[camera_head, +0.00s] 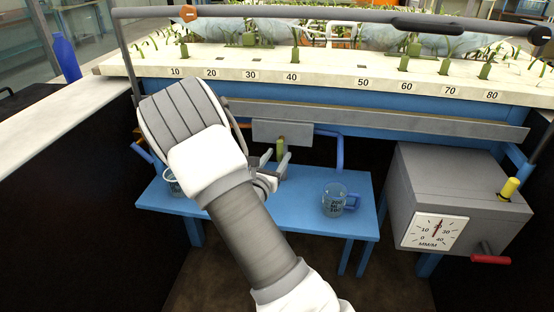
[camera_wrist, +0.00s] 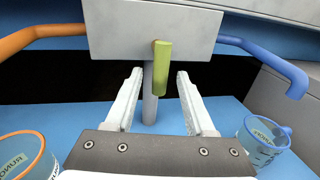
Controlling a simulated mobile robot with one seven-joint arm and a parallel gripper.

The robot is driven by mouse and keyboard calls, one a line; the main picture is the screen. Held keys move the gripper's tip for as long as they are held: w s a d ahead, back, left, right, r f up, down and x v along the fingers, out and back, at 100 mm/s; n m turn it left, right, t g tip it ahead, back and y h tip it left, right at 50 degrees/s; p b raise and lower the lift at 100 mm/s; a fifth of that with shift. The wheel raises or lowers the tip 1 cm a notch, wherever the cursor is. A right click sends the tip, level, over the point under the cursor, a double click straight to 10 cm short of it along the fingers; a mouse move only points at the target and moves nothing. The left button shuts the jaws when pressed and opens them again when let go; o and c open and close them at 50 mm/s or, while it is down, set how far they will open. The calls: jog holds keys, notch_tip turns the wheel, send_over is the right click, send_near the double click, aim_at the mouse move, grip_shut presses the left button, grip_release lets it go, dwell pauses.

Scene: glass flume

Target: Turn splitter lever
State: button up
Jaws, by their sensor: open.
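The splitter lever is a short green handle (camera_wrist: 161,68) hanging down from the front of a grey splitter box (camera_wrist: 112,30). In the head view, the green lever (camera_head: 280,149) shows just beyond my gripper, under the grey box (camera_head: 268,131). My gripper (camera_wrist: 158,76) is open, with one pale finger left and one right of the lever in the wrist view. No contact with the lever shows, and the depth gap is hard to judge. In the head view my gripper (camera_head: 275,163) is partly hidden by my wrist.
An orange pipe (camera_wrist: 38,37) leaves the box to the left and a blue pipe (camera_wrist: 270,60) to the right. A blue-handled cup (camera_head: 334,200) stands on the blue table (camera_head: 300,222). An orange-rimmed cup (camera_wrist: 24,158) stands at left. A grey gauge box (camera_head: 455,185) is at right.

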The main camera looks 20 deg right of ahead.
jog(key=shift+d, duration=0.1)
grip_shut()
dwell(0.5)
jog(key=shift+w+a+r+m+g+y+b, duration=0.2)
jog(key=shift+m+b, duration=0.3)
jog(key=shift+m, duration=0.6)
jog(key=shift+w+a+r+m+y+b, duration=0.1)
jog(key=shift+a+m+y+b, duration=0.25)
jog(key=shift+m, duration=0.75)
jog(key=shift+w+a+r+m+g+y+b, duration=0.15)
jog(key=shift+m+b, duration=0.45)
jog(key=shift+m, duration=0.5)
grip_release()
